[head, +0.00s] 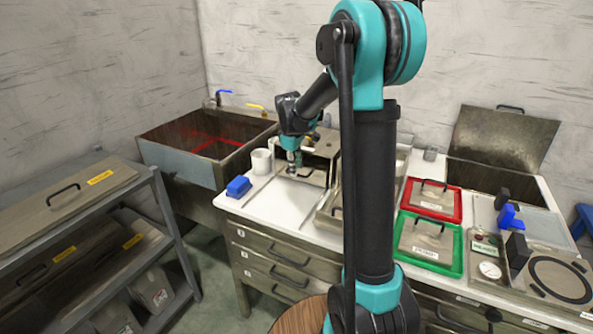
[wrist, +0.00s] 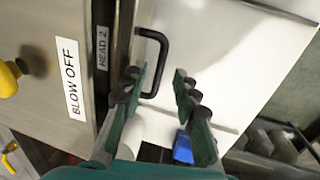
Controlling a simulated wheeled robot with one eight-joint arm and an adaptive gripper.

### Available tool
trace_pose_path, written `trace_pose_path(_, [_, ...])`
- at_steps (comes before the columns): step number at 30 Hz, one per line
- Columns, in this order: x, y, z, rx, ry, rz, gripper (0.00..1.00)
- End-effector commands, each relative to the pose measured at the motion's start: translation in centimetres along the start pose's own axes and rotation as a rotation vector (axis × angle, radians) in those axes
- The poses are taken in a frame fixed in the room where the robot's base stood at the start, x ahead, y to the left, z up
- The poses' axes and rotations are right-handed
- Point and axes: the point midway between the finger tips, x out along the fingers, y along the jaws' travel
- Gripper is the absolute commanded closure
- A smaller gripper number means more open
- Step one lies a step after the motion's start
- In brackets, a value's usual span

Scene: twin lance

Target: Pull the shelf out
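A black bar handle (wrist: 160,62) sticks out from a metal front labelled HEAD 2 (wrist: 103,48) in the wrist view. I take this as the shelf's handle, but the shelf itself is not clearly seen. In the head view the metal unit (head: 322,143) stands on the white counter, with my gripper (head: 293,166) at its front left. My gripper is open in the wrist view (wrist: 158,88). The lower end of the handle lies between the fingertips, closer to the left finger; no grip on it is visible. My arm hides part of the counter.
A white mug (head: 261,160) and a blue block (head: 238,187) are close left of my gripper. A sink (head: 208,135) lies behind left. Red (head: 449,211) and green (head: 407,258) trays are to the right. A yellow knob (wrist: 8,80) is left in the wrist view.

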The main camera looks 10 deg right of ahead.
Motion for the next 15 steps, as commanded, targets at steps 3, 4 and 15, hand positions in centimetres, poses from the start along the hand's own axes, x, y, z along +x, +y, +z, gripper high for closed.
trace_pose_path(3, [1.1,0.0,0.0,0.001,0.0,0.0,0.7])
trace_pose_path(4, [1.3,0.0,0.0,0.001,0.0,0.0,0.7])
trace_pose_path(15, [1.7,0.0,0.0,0.001,0.0,0.0,0.71])
